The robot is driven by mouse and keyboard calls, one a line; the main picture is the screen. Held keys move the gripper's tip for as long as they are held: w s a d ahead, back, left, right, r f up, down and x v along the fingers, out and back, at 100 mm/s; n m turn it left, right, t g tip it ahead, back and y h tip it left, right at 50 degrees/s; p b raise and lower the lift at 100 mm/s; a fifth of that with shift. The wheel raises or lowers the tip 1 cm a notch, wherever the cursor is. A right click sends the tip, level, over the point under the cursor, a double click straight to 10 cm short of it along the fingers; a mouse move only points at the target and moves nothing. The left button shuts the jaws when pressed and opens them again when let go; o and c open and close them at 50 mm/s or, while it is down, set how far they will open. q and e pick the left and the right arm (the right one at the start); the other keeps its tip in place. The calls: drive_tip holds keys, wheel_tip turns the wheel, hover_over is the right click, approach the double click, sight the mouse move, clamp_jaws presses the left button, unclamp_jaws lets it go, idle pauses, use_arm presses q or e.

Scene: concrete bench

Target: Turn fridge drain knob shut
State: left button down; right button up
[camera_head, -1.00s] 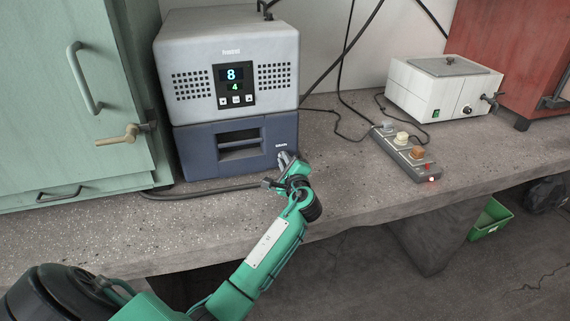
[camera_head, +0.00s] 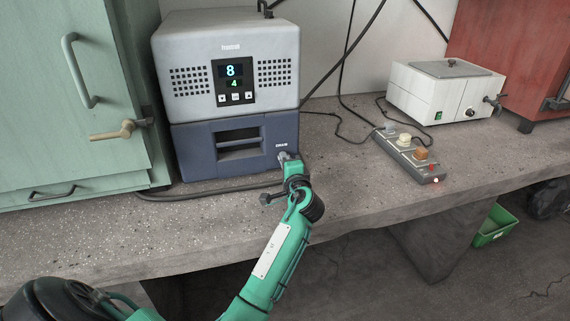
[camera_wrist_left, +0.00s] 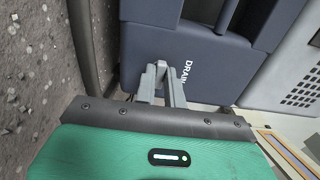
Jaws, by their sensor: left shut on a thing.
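The fridge (camera_head: 205,45) is a grey box with a lit display reading 8 and 4, above a dark blue lower section (camera_head: 192,155). A DRAIN label (camera_wrist_left: 187,72) is on the lower right of that blue front. My left gripper (camera_head: 286,157) is at that corner, below the label. In the left wrist view its fingers (camera_wrist_left: 161,74) are shut on the small grey drain knob (camera_wrist_left: 161,65) beside the label. The fingers hide most of the knob, so its angle cannot be told. My right gripper is not in view.
A green cabinet (camera_head: 50,130) with a brass lever (camera_head: 118,131) stands at left. A power strip (camera_head: 400,155) with plugs and a white bath unit (camera_head: 415,100) are at right. A dark hose (camera_head: 230,189) runs along the bench in front of the fridge.

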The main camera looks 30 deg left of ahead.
use_arm(q)
drive_tip(key=shift+f, duration=0.1)
idle(0.3)
drive_tip(key=c, duration=1.5)
unclamp_jaws()
